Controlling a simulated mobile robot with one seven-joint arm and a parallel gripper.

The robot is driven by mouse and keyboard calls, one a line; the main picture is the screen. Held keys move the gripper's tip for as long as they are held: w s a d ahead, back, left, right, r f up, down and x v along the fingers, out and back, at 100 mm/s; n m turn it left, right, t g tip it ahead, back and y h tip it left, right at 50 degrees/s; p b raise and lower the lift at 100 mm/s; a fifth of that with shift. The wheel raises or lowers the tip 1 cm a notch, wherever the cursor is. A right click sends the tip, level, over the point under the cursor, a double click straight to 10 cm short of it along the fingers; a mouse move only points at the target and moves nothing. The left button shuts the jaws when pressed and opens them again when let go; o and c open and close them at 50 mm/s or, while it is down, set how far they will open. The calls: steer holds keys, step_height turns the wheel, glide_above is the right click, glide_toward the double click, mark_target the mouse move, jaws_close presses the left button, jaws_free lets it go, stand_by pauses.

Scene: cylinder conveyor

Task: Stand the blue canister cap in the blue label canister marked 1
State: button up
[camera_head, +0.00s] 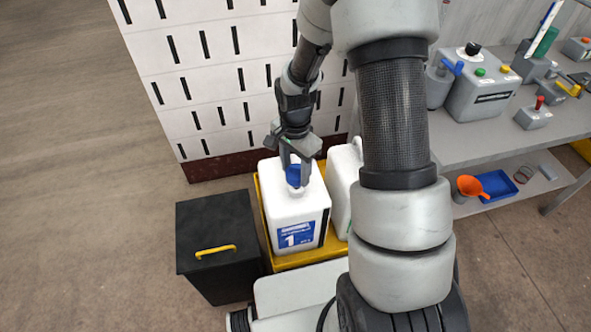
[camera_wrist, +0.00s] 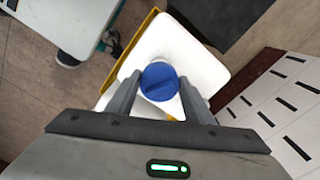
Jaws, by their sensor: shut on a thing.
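The blue canister cap (camera_head: 296,176) is between the fingers of my gripper (camera_head: 295,172), which is shut on it. The cap also shows in the wrist view (camera_wrist: 159,82), with my gripper's fingers (camera_wrist: 160,95) on either side. The white canister with the blue label marked 1 (camera_head: 290,215) stands upright below, and its white body fills the area under the cap in the wrist view (camera_wrist: 205,60). The cap is over the canister's neck (camera_head: 297,190). I cannot tell whether it touches or sits in the neck.
The canister stands in a yellow tray (camera_head: 290,262) beside a second white canister (camera_head: 341,180). A black box with a yellow handle (camera_head: 215,225) stands left. A slotted white wall (camera_head: 215,75) is behind. A grey workbench (camera_head: 460,140) with tools is at right.

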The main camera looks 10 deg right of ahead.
mark_target(295, 183)
steer(key=shift+f+b, duration=1.75)
steer(key=shift+f, duration=0.6)
steer(key=shift+f+b, duration=0.5)
steer(key=shift+b, duration=0.05)
steer(key=shift+f, duration=0.15)
steer(key=o, duration=1.2)
step_height(295, 183, up, 16)
steer(key=p, duration=0.3)
steer(key=shift+r, duration=0.75)
